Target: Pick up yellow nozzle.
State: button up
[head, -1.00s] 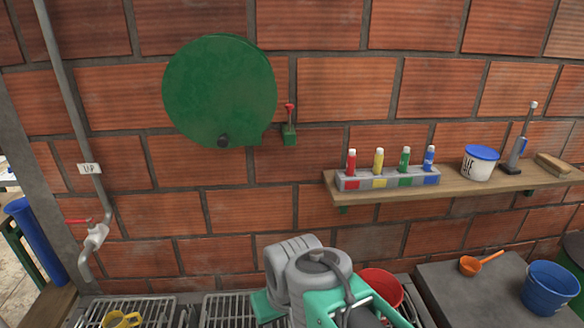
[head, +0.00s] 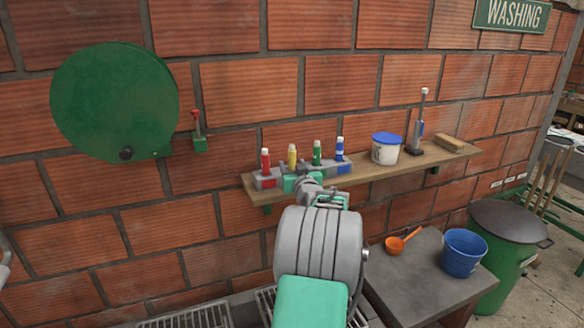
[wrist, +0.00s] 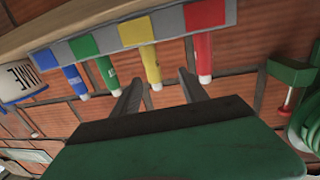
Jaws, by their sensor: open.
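The yellow nozzle (head: 292,157) stands upright in a grey rack with coloured squares (head: 343,168), between the red nozzle (head: 265,160) and the green nozzle (head: 317,153). My gripper (head: 303,182) is at the front of the rack, below the yellow nozzle in the head view, and partly hides the rack. In the wrist view, which is upside down, my gripper (wrist: 161,76) is open and empty. The yellow nozzle (wrist: 151,62) shows between its two fingers there; I cannot tell how deep between them it is. The red nozzle (wrist: 203,58) is just outside one finger.
The wooden shelf (head: 400,168) also holds a blue nozzle (head: 339,148), a white tub with blue lid (head: 385,150), a grey stand tool (head: 418,130) and a brush (head: 456,144). A red-handled switch (head: 199,135) and green disc (head: 115,100) are on the brick wall at left.

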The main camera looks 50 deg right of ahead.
aim_at(293, 155)
jog(key=shift+s+d+r+h, duration=0.1)
jog(key=shift+s+d+h, duration=0.1)
jog(key=shift+d, duration=0.25)
jog(key=shift+s+d+r+h, duration=0.1)
jog(key=shift+s+d+h, duration=0.1)
jog(key=shift+d, duration=0.2)
jog(key=p+x, duration=0.3)
jog(key=x, duration=0.4)
jog(key=shift+w+r, duration=0.15)
jog(key=shift+w, duration=0.2)
jog(key=shift+a, duration=0.1)
grip_shut()
